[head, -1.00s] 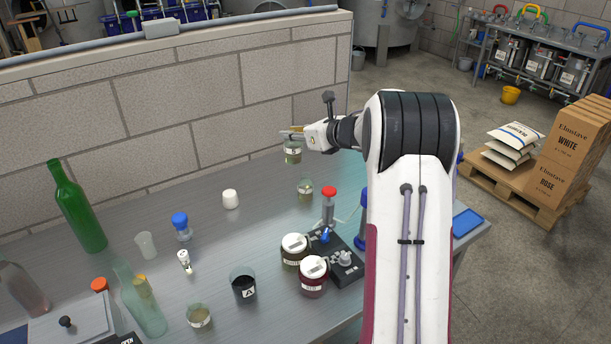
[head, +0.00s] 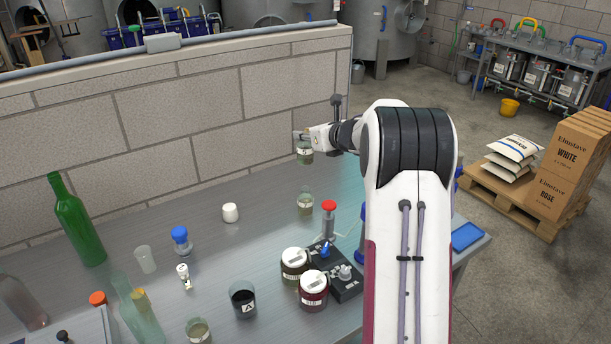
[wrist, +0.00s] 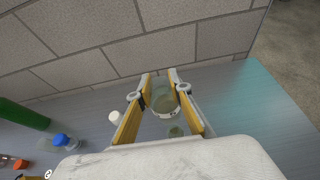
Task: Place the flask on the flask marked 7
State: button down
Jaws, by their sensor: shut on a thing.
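My gripper (head: 301,135) is shut on a small clear flask (head: 304,155) with a pale label, held upright in the air. The held flask also shows between the yellow fingers in the wrist view (wrist: 165,103). A second labelled flask (head: 305,206) stands upright on the table, directly below the held one in the head view, with a gap between them. A third flask (head: 198,331) stands at the front edge of the picture. I cannot read any flask's number.
A red-topped device (head: 328,216), two lidded jars (head: 294,268) and a black control box (head: 345,283) stand right of and in front of the standing flask. A white pot (head: 230,213) is to its left. The wall (head: 220,140) rises behind the table.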

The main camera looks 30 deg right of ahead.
aim_at(310, 163)
jog(key=shift+f, duration=2.8)
jog(key=shift+f, duration=0.1)
jog(key=shift+f, duration=1.8)
jog(key=shift+f, duration=0.25)
jog(key=c, duration=1.8)
grip_release()
jog(key=shift+c, duration=0.2)
jog(key=shift+r, duration=0.1)
jog(key=shift+r, duration=0.2)
jog(key=v, duration=1.2)
